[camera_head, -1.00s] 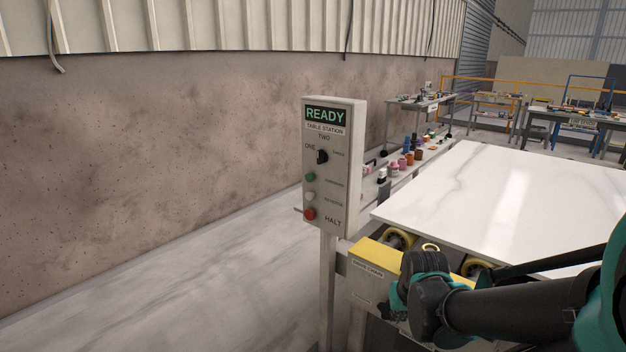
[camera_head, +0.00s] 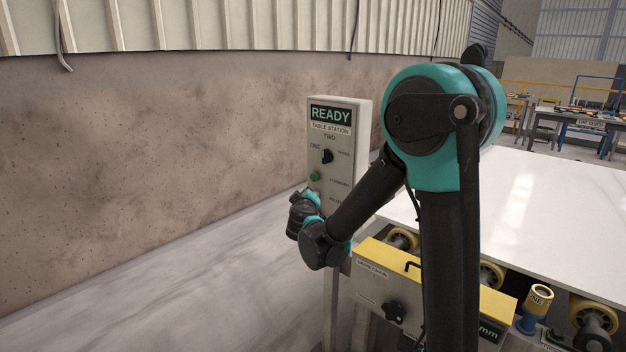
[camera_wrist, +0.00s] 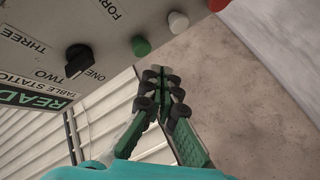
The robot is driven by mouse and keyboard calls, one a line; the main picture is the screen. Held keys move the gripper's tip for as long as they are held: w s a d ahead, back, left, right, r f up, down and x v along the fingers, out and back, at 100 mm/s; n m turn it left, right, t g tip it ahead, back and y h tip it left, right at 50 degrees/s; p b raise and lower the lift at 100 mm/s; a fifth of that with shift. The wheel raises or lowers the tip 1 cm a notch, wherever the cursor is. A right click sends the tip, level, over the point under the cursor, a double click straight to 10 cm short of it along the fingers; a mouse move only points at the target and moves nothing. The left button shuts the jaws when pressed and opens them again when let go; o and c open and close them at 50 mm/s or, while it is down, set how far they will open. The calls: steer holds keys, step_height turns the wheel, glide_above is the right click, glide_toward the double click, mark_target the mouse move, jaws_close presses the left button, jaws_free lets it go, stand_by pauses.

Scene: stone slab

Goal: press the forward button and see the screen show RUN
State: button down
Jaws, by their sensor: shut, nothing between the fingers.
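The grey control panel (camera_head: 352,135) stands on a post, and its screen (camera_head: 331,114) reads READY. The green button (camera_head: 314,176), in line with the forward label, sits below the black selector knob (camera_head: 327,157). My wrist covers the lower buttons in the head view, and my fingers cannot be made out there. In the wrist view my gripper (camera_wrist: 166,76) is shut and empty, its tips close to the green button (camera_wrist: 140,46) in the picture. Any contact cannot be told. The white button (camera_wrist: 178,22) and part of the red button (camera_wrist: 217,4) show beside it.
The white stone slab (camera_head: 545,205) lies on a roller table to the right. A yellow-topped box (camera_head: 440,275) with a black knob is at its front edge. A concrete wall (camera_head: 150,170) stands behind the panel. The floor at left is clear.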

mark_target(315, 177)
steer(key=shift+n+t+y, duration=0.3)
steer(key=shift+n+y, duration=0.6)
steer(key=a, duration=0.6)
steer(key=shift+w+r, duration=0.1)
steer(key=shift+r, duration=0.25)
steer(key=shift+d, duration=0.15)
steer(key=w+d, duration=0.5)
steer(key=w, duration=0.2)
steer(key=shift+d, duration=0.2)
steer(key=shift+w+d, duration=0.25)
steer(key=shift+w, duration=0.05)
steer(key=shift+w+d, duration=0.35)
steer(key=shift+w, duration=0.1)
stand_by(1.1)
steer(key=shift+s+a, duration=0.6)
steer(key=shift+s, duration=0.2)
